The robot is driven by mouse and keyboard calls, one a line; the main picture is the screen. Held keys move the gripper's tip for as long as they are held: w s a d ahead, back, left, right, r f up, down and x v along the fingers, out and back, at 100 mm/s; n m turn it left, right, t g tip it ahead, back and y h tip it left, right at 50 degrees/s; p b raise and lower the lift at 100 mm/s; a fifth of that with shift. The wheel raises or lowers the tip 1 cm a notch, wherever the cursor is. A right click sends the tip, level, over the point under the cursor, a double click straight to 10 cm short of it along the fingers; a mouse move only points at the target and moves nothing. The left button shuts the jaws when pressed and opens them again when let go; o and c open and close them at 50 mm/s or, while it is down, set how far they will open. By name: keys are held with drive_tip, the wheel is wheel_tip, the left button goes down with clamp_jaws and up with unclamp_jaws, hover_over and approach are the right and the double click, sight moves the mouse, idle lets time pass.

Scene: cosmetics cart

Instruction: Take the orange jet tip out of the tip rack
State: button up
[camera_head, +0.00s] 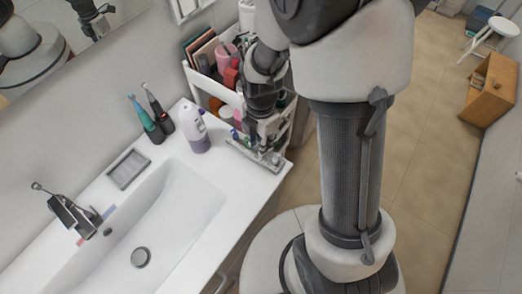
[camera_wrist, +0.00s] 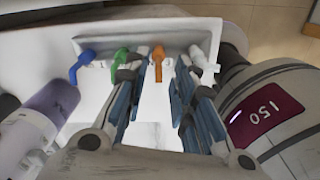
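The tip rack (camera_wrist: 210,33) is white and spans the top of the wrist view, with a row of coloured jet tips. The orange jet tip (camera_wrist: 158,62) stands in the row between the green tip (camera_wrist: 121,57) and the white tip (camera_wrist: 198,58). The blue tip (camera_wrist: 80,66) is at the left end. My gripper (camera_wrist: 161,72) is open, with one finger on each side of the orange tip and a visible gap to it. In the head view my gripper (camera_head: 262,132) points down at the counter's right end; the orange tip cannot be made out there.
A white and purple bottle (camera_wrist: 50,103) stands close left of my gripper; it also shows in the head view (camera_head: 193,128). The cosmetics cart (camera_head: 205,82) is behind, the sink (camera_head: 165,215) left.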

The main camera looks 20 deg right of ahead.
drive_tip(key=f+b, duration=0.1)
drive_tip(key=f, duration=0.1)
drive_tip(key=f+b, duration=0.1)
drive_tip(key=f, duration=0.2)
drive_tip(key=shift+w+d+f, duration=0.1)
drive_tip(key=shift+w, duration=0.1)
drive_tip(key=shift+c, duration=0.3)
drive_tip(key=c, duration=0.4)
drive_tip(key=shift+c, duration=0.2)
